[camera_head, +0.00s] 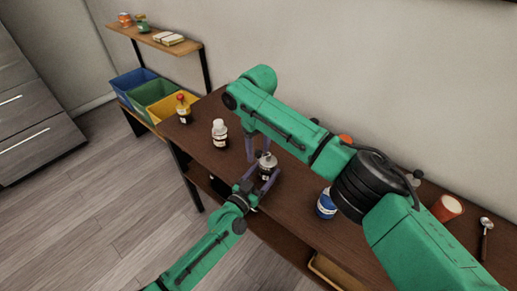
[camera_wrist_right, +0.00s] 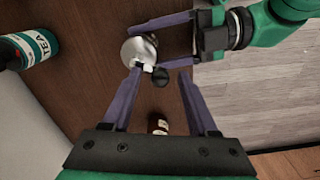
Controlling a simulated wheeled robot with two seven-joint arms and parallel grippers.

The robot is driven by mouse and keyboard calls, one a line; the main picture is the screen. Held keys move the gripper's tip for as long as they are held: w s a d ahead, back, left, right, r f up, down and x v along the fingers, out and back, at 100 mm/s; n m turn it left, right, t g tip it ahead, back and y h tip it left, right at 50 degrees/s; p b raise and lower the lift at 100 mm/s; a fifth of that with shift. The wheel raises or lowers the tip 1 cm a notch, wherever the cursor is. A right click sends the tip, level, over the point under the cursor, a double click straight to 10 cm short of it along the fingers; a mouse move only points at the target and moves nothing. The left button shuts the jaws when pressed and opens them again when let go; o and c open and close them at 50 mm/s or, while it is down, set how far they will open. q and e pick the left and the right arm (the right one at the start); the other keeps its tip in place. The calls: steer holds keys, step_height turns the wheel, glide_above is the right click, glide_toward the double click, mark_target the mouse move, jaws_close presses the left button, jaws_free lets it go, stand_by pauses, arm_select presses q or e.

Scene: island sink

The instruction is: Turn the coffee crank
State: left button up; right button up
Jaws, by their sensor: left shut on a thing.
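The coffee grinder (camera_head: 267,165) is a small metallic body standing on the dark brown table. In the right wrist view its round silver top (camera_wrist_right: 138,50) shows, with a crank ending in a black knob (camera_wrist_right: 160,78). My left gripper (camera_head: 261,177) is shut on the grinder's body from the front, and its purple fingers (camera_wrist_right: 143,46) flank the grinder in the right wrist view. My right gripper (camera_head: 258,154) is above the grinder, pointing down. Its fingers (camera_wrist_right: 158,74) are open, with the knob between them; I see no contact with it.
A shelf with coloured bins (camera_head: 160,98) stands farther left.

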mark_target(258, 151)
step_height(258, 151, up, 12)
stand_by(0.4)
stand_by(0.3)
